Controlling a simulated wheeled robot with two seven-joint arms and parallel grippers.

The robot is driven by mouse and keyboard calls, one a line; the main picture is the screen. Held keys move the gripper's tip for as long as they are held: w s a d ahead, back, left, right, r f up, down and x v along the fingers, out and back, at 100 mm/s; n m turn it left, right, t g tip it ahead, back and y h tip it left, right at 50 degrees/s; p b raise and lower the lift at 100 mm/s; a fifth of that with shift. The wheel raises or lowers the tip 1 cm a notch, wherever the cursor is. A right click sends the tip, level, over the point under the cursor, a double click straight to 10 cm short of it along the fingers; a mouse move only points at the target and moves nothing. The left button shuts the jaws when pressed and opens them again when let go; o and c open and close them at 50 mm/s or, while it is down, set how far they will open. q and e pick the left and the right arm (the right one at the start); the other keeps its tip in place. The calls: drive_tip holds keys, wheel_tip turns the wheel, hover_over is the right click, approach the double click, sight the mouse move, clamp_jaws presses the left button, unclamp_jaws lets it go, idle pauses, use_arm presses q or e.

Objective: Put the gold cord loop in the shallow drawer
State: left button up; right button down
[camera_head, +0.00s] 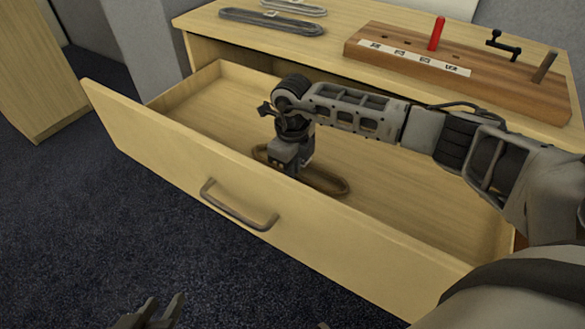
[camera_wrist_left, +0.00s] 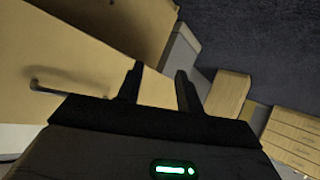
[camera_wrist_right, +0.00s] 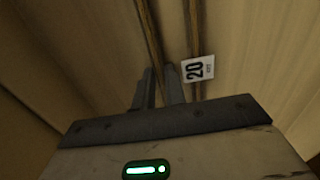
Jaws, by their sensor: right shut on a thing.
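The gold cord loop (camera_head: 325,181) is inside the open shallow drawer (camera_head: 175,165), low near its floor, behind the drawer front. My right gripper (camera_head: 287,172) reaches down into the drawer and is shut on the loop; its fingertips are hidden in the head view. In the right wrist view the two fingers (camera_wrist_right: 158,88) are close together at one strand of the loop (camera_wrist_right: 148,35), and a white tag marked 20 (camera_wrist_right: 198,69) hangs by the other strand. My left gripper (camera_head: 165,302) is open and empty, outside the drawer front; its spread fingers (camera_wrist_left: 160,82) show in the left wrist view.
The drawer front has a handle (camera_head: 238,212). On the tabletop (camera_head: 330,55) lie a dark grey loop (camera_head: 270,23), a white loop (camera_head: 293,7) and a wooden block (camera_head: 400,80) with a red peg (camera_head: 437,33). Dark carpet (camera_head: 60,240) is clear at left.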

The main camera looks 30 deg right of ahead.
drive_tip(key=shift+f, duration=0.2)
drive_tip(key=c, duration=1.5)
unclamp_jaws()
drive_tip(key=shift+r, duration=0.1)
use_arm(q)
drive_tip(key=shift+r, duration=0.2)
use_arm(e)
drive_tip(key=shift+o, duration=0.2)
drive_tip(key=shift+r, duration=0.2)
use_arm(q)
drive_tip(key=shift+s+a+p, duration=0.4)
drive_tip(key=shift+p, duration=0.8)
use_arm(e)
wheel_tip(320, 180, up, 12)
